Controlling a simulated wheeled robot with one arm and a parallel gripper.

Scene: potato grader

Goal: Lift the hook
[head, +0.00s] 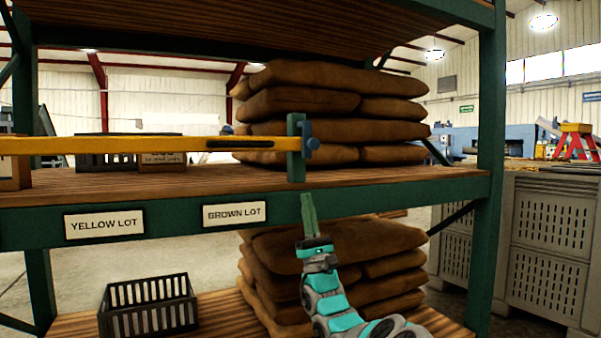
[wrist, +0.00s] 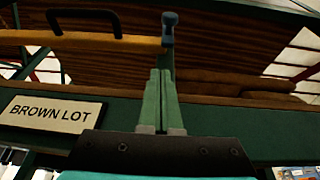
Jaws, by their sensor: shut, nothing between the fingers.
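A yellow bar (head: 130,145) runs across the front of the upper shelf and ends at a short green upright (head: 296,150). A small blue piece (head: 312,144), which looks like the hook, sits at that end. In the wrist view the blue piece (wrist: 169,28) stands above my fingertips, with the yellow bar (wrist: 100,40) to its left. My gripper (head: 306,198) points up below the upright, apart from the blue piece. In the wrist view my gripper's green fingers (wrist: 160,75) are together and empty. The exact shape of the hook is too small to tell.
Brown sacks (head: 310,103) are stacked on the upper shelf behind the bar. The shelf edge carries a BROWN LOT sign (head: 234,214) and a YELLOW LOT sign (head: 104,223). A black crate (head: 150,308) stands on the lower shelf. A green rack post (head: 490,150) rises at right, beside a grey bin (head: 550,225).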

